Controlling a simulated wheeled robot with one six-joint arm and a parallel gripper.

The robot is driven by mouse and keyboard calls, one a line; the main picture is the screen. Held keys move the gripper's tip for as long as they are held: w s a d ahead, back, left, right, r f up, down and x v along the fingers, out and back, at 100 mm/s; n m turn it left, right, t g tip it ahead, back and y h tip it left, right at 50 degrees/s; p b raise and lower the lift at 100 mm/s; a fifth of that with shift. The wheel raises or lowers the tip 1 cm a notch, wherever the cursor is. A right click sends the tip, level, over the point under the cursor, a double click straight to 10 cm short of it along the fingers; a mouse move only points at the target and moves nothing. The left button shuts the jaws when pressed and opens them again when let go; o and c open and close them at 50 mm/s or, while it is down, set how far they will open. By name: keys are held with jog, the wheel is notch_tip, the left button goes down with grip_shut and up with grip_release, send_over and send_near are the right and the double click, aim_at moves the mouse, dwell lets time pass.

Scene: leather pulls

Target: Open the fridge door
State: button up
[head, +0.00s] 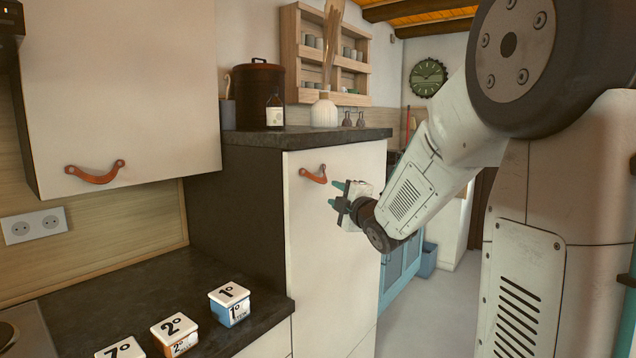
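The fridge door (335,263) is a cream panel under a dark countertop, and it looks closed. Its orange-brown leather pull (314,176) is fixed near the top left of the door. My gripper (334,194) is just right of and slightly below the pull, with its teal fingers pointing left towards it. The fingers are spread apart with nothing visible between them. The gripper looks apart from the pull, though the exact depth gap is hard to tell.
An upper cabinet (120,90) with a similar leather pull (95,173) is at the left. Several numbered boxes (230,303) stand on the dark lower counter (120,300). A canister (261,95) and vase (324,112) stand above the fridge. Open floor (430,310) lies right of the door.

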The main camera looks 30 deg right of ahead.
aim_at(323, 180)
jog(key=shift+n+t+y, duration=0.5)
jog(key=shift+n+t, duration=0.1)
jog(key=shift+n, duration=0.2)
jog(key=w, duration=0.2)
jog(key=w+r, duration=0.1)
jog(key=w, duration=0.2)
jog(key=w+d+r, duration=0.1)
jog(key=w, duration=0.2)
jog(key=shift+d, duration=0.1)
jog(key=shift+c, duration=0.2)
grip_shut()
